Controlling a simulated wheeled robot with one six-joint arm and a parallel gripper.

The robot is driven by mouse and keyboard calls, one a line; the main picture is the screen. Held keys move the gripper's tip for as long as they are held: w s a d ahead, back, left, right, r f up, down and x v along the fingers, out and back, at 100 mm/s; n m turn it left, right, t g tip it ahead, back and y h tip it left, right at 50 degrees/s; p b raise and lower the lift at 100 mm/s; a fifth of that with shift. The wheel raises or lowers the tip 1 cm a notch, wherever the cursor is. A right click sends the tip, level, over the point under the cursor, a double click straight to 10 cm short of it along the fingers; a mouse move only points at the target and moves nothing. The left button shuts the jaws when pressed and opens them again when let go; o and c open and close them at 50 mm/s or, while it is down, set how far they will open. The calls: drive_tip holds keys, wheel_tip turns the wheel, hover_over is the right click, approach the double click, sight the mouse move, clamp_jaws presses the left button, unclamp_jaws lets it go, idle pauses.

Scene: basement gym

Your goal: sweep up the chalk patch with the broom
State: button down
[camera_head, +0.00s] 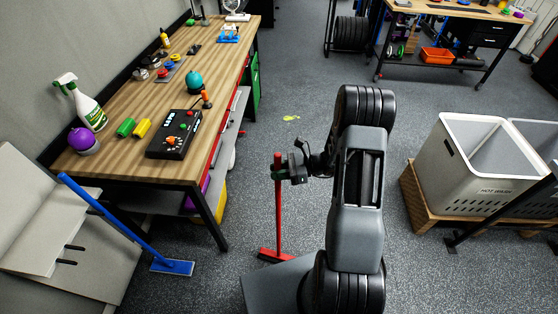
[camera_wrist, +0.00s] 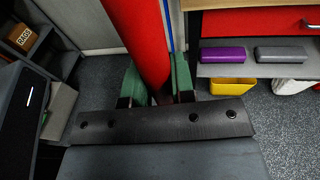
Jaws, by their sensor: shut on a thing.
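The red broom (camera_head: 278,216) stands nearly upright, with its red head at the floor beside my base. My gripper (camera_head: 280,174) is shut around the upper part of its handle. In the wrist view, the red handle (camera_wrist: 141,38) runs between the green fingers of my gripper (camera_wrist: 157,88). The chalk patch (camera_head: 291,118) is a small yellow-green smear on the grey floor, beyond the broom and my arm. It is not visible in the wrist view.
A long wooden workbench (camera_head: 209,97) with several items stands on the left. A blue long-handled tool (camera_head: 117,222) leans near it. A white crate (camera_head: 470,177) on a pallet stands at right. Floor around the chalk is clear.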

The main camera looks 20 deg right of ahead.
sight(278, 153)
drive_tip(key=r+p, duration=0.1)
drive_tip(key=r, duration=0.2)
drive_tip(key=r+p, duration=0.2)
drive_tip(key=shift+w+d+r+p, duration=0.2)
drive_tip(key=shift+r+p, duration=0.1)
drive_tip(key=shift+r, duration=0.2)
drive_tip(key=shift+r+p, duration=1.75)
drive_tip(key=shift+r, duration=0.6)
